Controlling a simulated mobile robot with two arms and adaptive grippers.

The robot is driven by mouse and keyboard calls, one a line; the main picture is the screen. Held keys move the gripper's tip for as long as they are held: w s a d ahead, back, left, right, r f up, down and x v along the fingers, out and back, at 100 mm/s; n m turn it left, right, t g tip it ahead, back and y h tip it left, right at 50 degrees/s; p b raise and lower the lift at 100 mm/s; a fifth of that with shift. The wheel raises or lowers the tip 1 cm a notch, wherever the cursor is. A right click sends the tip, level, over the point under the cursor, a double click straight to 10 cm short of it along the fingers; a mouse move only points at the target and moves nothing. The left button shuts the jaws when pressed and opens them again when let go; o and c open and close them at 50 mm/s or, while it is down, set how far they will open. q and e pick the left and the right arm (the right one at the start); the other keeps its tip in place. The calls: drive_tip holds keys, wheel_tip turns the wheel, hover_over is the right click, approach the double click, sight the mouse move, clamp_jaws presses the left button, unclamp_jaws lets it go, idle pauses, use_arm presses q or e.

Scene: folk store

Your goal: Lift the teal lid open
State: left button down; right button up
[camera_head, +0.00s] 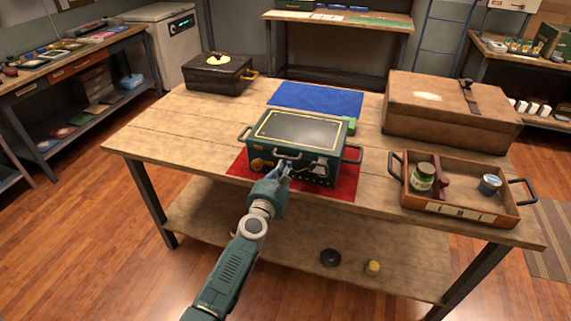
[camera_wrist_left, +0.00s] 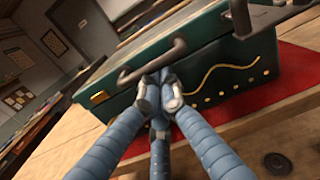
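The teal box (camera_head: 273,162) stands on a red mat (camera_head: 345,188) on the workbench. Its lid (camera_head: 297,131), with a dark top panel and a pale border line, lies flat and closed. My left gripper (camera_head: 284,166) is at the box's front, by the dark front handle (camera_head: 289,156). In the left wrist view, the fingertips (camera_wrist_left: 160,90) are drawn close together just under and against the handle (camera_wrist_left: 151,67). The contact is partly hidden, so I cannot tell whether they clasp it. The teal front wall (camera_wrist_left: 215,75) is right behind them. My right gripper is not in view.
A wooden tray (camera_head: 459,216) with jars stands to the right. A large brown case (camera_head: 440,112) is behind it, and a dark case (camera_head: 217,76) stands at the back left. A blue mat (camera_head: 315,98) lies behind the box. The bench's left part is clear.

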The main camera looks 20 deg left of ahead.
use_arm(q)
drive_tip(key=shift+r+p, duration=0.45)
drive_tip(key=shift+r, duration=0.4)
drive_tip(key=shift+w+r+p, duration=0.1)
drive_tip(key=shift+r+p, duration=1.15)
drive_tip(key=shift+r, duration=0.1)
drive_tip(key=shift+w+r+p, duration=0.2)
drive_tip(key=shift+r+p, duration=0.95)
drive_tip(key=shift+r, duration=0.05)
